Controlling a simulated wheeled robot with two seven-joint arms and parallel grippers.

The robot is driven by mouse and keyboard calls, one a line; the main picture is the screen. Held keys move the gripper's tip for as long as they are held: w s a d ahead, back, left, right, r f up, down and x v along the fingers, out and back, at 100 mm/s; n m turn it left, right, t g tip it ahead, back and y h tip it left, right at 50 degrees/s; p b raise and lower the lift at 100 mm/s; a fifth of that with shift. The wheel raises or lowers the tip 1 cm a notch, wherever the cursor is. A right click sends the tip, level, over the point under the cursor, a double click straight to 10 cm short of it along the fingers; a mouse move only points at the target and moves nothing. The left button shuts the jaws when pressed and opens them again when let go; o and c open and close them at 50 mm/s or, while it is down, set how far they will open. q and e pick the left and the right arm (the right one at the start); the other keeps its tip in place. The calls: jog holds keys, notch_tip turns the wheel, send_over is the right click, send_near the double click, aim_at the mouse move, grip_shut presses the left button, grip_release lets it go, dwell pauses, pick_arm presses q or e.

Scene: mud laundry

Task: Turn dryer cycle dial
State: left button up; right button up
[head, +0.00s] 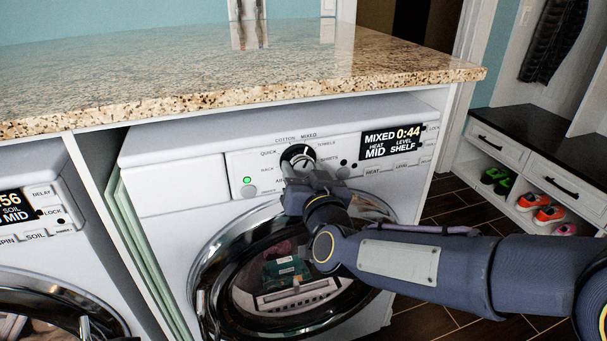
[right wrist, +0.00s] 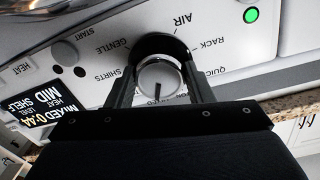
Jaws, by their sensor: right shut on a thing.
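The dryer (head: 180,201) is the white machine under the counter, its round door closed. Its cycle dial (head: 297,153) has a dark ring and a pale cap, with labels such as COTTON, MIXED and TOWELS around it. The display (head: 391,141) reads MIXED 0:44, HEAT MID, LEVEL SHELF. My right gripper (head: 302,167) is at the dial, covering its lower part. In the right wrist view the fingers of my right gripper (right wrist: 160,76) are shut on the dial (right wrist: 158,85), one on each side. The dark line on its cap points down in that view. My left gripper is not in view.
A granite counter (head: 230,75) overhangs the dryer. A second machine (head: 35,215) stands at the left, with green boards (head: 150,265) in the gap between. A shoe bench (head: 530,155) stands at the right. A green light (head: 247,180) is lit left of the dial.

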jog(key=shift+o, duration=0.2)
jog(key=m+b, duration=0.1)
jog(key=m, duration=0.2)
jog(key=shift+f+b, duration=0.1)
jog(key=shift+b, duration=0.3)
jog(key=m+b, duration=0.1)
jog(key=m, duration=0.2)
jog(key=shift+m+b, duration=0.35)
jog(key=shift+m, duration=0.05)
jog(key=shift+c, duration=0.2)
jog(key=m+b, duration=0.2)
jog(key=m, duration=0.2)
jog(key=shift+g, duration=0.3)
jog(key=shift+r+m+b, duration=0.2)
jog(key=shift+m+b, duration=0.55)
jog(key=shift+m, duration=0.85)
jog(key=o, duration=1)
jog(key=shift+r, duration=0.1)
jog(key=shift+s, duration=0.15)
